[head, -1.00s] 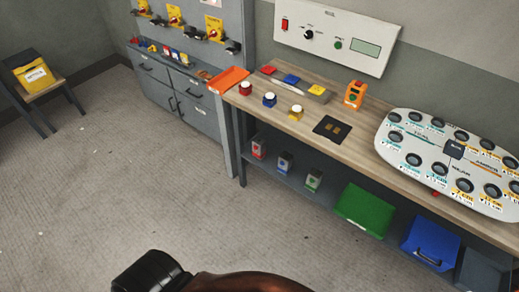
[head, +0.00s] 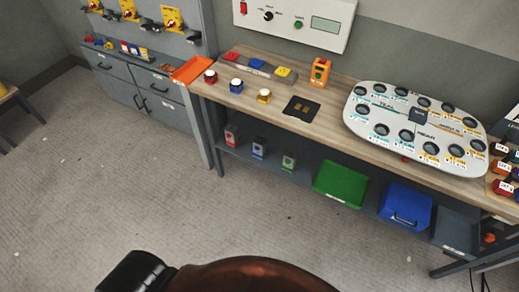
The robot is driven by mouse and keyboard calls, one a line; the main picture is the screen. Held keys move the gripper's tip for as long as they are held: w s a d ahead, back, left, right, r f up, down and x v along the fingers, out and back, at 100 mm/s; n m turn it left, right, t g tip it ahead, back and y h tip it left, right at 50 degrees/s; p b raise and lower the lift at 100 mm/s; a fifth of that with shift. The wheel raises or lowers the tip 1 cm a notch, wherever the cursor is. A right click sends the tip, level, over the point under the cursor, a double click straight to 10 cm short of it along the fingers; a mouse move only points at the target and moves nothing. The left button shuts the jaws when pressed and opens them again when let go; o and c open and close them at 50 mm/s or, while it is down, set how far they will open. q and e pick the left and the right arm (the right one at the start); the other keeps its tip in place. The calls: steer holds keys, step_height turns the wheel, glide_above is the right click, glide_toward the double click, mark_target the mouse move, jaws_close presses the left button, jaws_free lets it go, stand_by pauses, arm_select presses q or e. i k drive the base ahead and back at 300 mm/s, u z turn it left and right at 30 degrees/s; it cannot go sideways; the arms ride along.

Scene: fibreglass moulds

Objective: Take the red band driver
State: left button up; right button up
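I cannot clearly make out a red band driver. A red piece with a white top (head: 210,76) stands on the wooden workbench (head: 330,126), left of a blue piece (head: 236,85) and a yellow piece (head: 264,95), both white-topped. They are too small to tell whether any is a driver. A small grey box with a red mark (head: 231,136) stands on the shelf under the bench, beside blue- and green-marked boxes. Neither gripper can be made out; only dark and brown parts of my own body show at the bottom.
An orange tray (head: 192,70) lies at the bench's left end. A large white panel with round holes (head: 415,122) covers the bench's right part. Green (head: 340,184) and blue (head: 405,205) bins sit below. A grey cabinet (head: 140,85) stands left. The floor in front is open.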

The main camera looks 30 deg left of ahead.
mark_target(232, 131)
steer(key=u, duration=1.3)
steer(key=i, duration=1)
steer(key=z, duration=0.65)
